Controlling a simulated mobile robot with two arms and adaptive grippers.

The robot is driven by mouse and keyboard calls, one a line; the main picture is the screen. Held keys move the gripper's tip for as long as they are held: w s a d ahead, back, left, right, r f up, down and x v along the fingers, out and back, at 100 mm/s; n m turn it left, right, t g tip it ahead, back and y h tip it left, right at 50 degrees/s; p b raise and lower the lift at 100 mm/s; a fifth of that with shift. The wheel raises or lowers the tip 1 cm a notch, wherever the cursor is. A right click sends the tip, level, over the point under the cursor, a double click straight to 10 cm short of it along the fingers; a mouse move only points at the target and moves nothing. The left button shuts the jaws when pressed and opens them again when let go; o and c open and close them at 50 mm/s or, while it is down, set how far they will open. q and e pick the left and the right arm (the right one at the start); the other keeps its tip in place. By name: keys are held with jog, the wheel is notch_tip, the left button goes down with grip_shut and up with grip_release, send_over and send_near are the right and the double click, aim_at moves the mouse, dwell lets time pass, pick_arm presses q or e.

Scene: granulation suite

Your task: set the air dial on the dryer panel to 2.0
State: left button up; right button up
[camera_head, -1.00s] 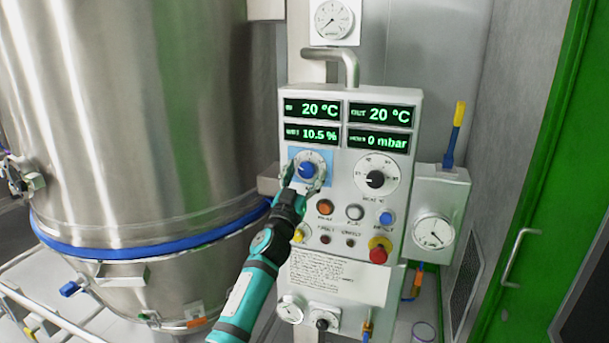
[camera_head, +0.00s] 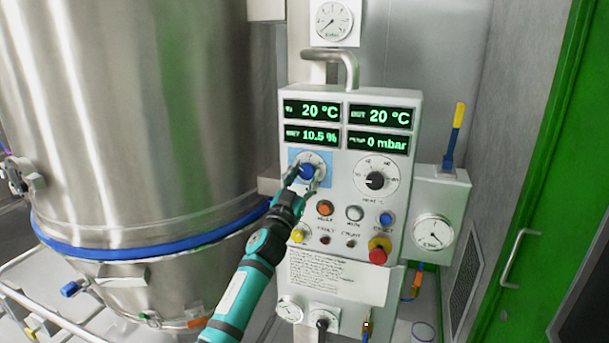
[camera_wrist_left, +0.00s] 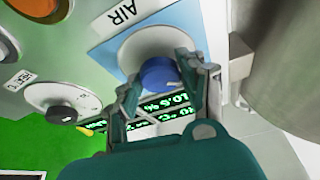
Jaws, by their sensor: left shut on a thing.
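The blue air dial (camera_head: 306,171) sits on a white scale disc over a light-blue square at the upper left of the dryer panel (camera_head: 345,185). My left gripper (camera_head: 305,180) is shut on the dial, one finger on each side. In the left wrist view the blue dial (camera_wrist_left: 158,75) shows between the fingers of my gripper (camera_wrist_left: 160,88), under the AIR label (camera_wrist_left: 124,12). The scale numbers around the dial are too small or hidden to read, so its setting cannot be told. My right gripper is not in view.
A second, black dial (camera_head: 375,180) is right of the air dial. Below are an orange button (camera_head: 325,208), a blue button (camera_head: 386,218) and a red emergency stop (camera_head: 378,256). A large steel vessel (camera_head: 130,120) stands close on the left.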

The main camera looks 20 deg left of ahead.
pick_arm(q)
jog(key=m+h+p, duration=0.1)
jog(key=m, duration=0.2)
jog(key=m+g+h+p, duration=0.1)
jog(key=m+h+p, duration=0.1)
jog(key=m, duration=0.2)
jog(key=shift+a+r+m+h, duration=0.2)
jog(key=shift+m+h, duration=0.1)
jog(key=m+g+p, duration=0.1)
jog(key=m, duration=0.1)
jog(key=m+g+h+p, duration=0.1)
jog(key=m+p, duration=0.1)
jog(key=shift+m, duration=0.3)
jog(key=shift+m+g+p, duration=0.3)
jog(key=shift+m+p, duration=0.45)
jog(key=shift+m, duration=0.15)
jog(key=shift+f, duration=0.1)
jog(key=o, duration=1.2)
jog(key=v, duration=1.2)
jog(key=shift+a, duration=0.15)
jog(key=shift+w, duration=0.1)
